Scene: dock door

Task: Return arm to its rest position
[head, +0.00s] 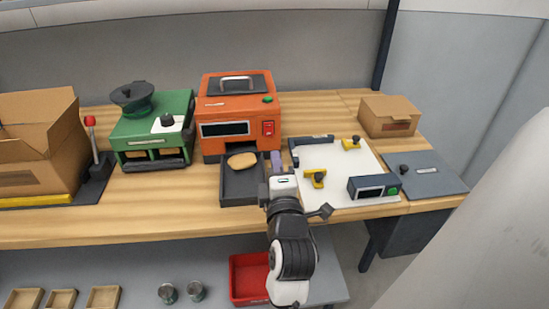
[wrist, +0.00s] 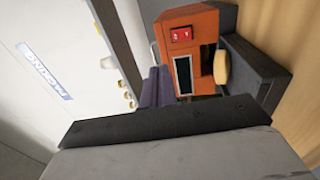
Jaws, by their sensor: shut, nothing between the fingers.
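My arm reaches up from the front over the workbench. My gripper (head: 277,161) has purple fingers, which also show in the wrist view (wrist: 157,88). They are together and empty. They are just right of the dark tray (head: 240,188) in front of the orange machine (head: 240,113). A tan oval piece (head: 241,161) lies in that tray. In the wrist view, the orange machine (wrist: 182,18) and the tan piece (wrist: 221,67) are to the right of the fingers. I cannot tell whether the fingers touch anything.
A white board (head: 340,160) with yellow clamps and a dark device (head: 374,187) lies close on the right. A cardboard box (head: 389,116) and grey plate (head: 425,172) are farther right. A green machine (head: 152,128) and open carton (head: 40,140) stand left. A red bin (head: 246,279) is below.

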